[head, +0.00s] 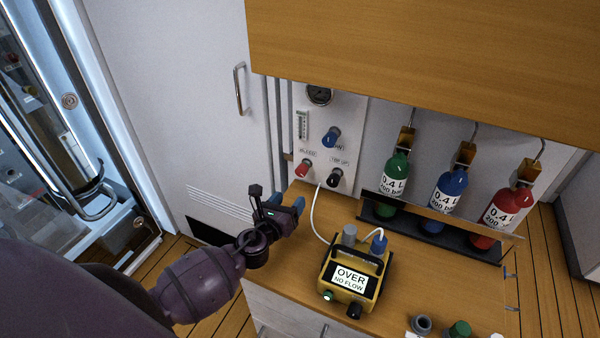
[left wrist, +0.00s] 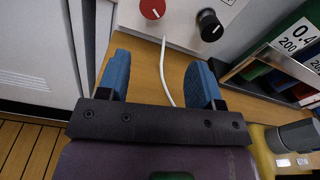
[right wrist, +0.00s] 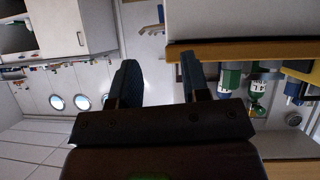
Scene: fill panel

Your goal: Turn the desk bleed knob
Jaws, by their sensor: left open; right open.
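A wall panel above the desk carries a red knob (head: 302,168), whose small label seems to read BLEED. A black knob (head: 334,177) sits to its right and a blue knob (head: 331,137) above. The red knob (left wrist: 152,8) and black knob (left wrist: 210,25) also show in the left wrist view, beyond the fingertips. My left gripper (head: 287,200) is open and empty over the desk's left part, below and short of the red knob, not touching it. My right gripper (right wrist: 158,85) is open and empty in its own wrist view, away from the panel.
A yellow meter (head: 350,278) reading OVER, NO FLOW stands on the wooden desk (head: 290,258), with a white hose (head: 315,220) curving from it. Green, blue and red bottles (head: 508,208) hang at the right. A wooden cabinet (head: 430,55) overhangs the panel.

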